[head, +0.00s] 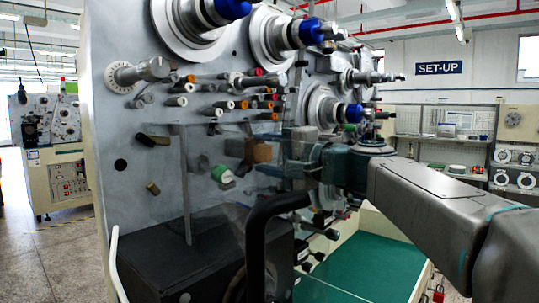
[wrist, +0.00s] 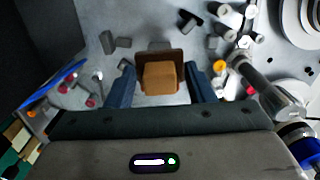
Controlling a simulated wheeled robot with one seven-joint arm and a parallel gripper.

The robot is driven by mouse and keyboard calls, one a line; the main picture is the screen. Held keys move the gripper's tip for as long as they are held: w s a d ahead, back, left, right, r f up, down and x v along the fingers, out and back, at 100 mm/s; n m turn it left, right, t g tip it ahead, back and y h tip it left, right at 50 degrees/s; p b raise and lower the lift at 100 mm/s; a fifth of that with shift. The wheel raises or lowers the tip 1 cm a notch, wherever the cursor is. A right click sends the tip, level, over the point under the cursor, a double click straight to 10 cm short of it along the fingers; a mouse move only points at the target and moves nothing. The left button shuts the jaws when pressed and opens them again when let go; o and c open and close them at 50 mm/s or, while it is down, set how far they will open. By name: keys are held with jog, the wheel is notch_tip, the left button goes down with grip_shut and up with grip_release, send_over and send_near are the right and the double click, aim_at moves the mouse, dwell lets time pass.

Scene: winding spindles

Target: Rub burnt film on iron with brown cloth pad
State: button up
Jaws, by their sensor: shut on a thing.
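My gripper (head: 290,153) is in front of the machine's grey panel, and its blue fingers show in the wrist view (wrist: 161,84). It is shut on the brown cloth pad (wrist: 160,77), a tan block between the fingers. The pad also shows in the head view (head: 262,152), just left of the gripper. A darker brown flat piece (wrist: 173,56) lies directly behind the pad; I cannot tell whether it is part of the pad or the burnt film. I cannot clearly make out the iron, nor whether the pad touches a surface.
The upright grey panel (head: 115,180) carries spindles, rollers and blue-capped hubs (head: 312,32) close around my gripper. A thin post (head: 186,190) and a dark box (head: 170,262) stand at lower left. A green surface (head: 370,270) lies below my arm.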

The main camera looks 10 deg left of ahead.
jog(key=shift+w+a, duration=0.1)
jog(key=shift+a, duration=0.1)
jog(key=w+d, duration=0.2)
jog(key=w, duration=0.1)
jog(key=shift+w+f+b, duration=0.1)
jog(key=shift+w+b, duration=0.15)
jog(key=shift+b, duration=0.05)
jog(key=shift+s+a+b, duration=0.4)
jog(key=shift+s+a, duration=0.15)
jog(key=shift+s, duration=0.35)
jog(key=shift+s+a+b, duration=0.4)
jog(key=shift+s+a, duration=0.15)
jog(key=shift+s, duration=0.3)
